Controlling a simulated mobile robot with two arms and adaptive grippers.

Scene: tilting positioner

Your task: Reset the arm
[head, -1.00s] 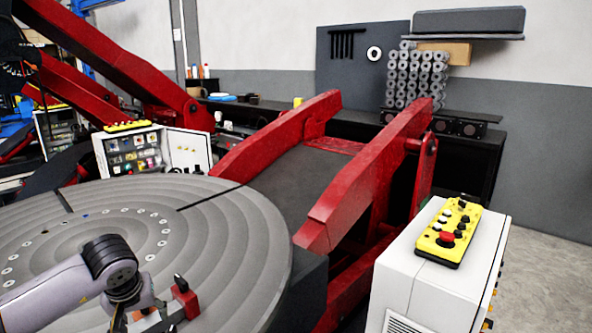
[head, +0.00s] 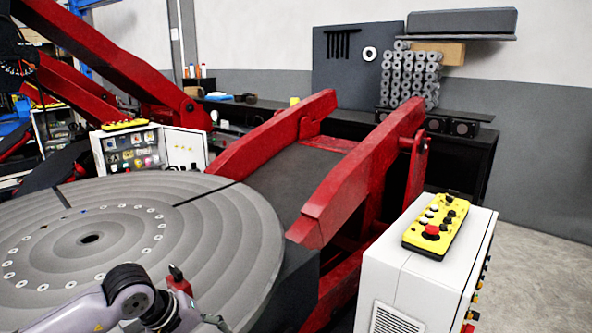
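The tilting positioner's large round grey turntable (head: 210,225) fills the lower left, with a dark centre hole and a ring of small holes. Two red arms (head: 262,148) (head: 365,175) of the positioner slope up behind it, with a dark panel between them. A yellow control box (head: 437,225) with a red button and several black controls lies on a white cabinet at right. My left arm reaches in at the bottom left, over the turntable's near part. Its gripper (head: 188,318) is mostly cut off by the bottom edge, so its opening is unclear. My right gripper is out of view.
A red clamp-like part with a black knob (head: 177,278) stands near my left wrist. The white cabinet (head: 415,285) stands at front right. Another open cabinet (head: 135,150) and more red arms (head: 130,60) are at back left. Grey floor (head: 540,265) is clear at right.

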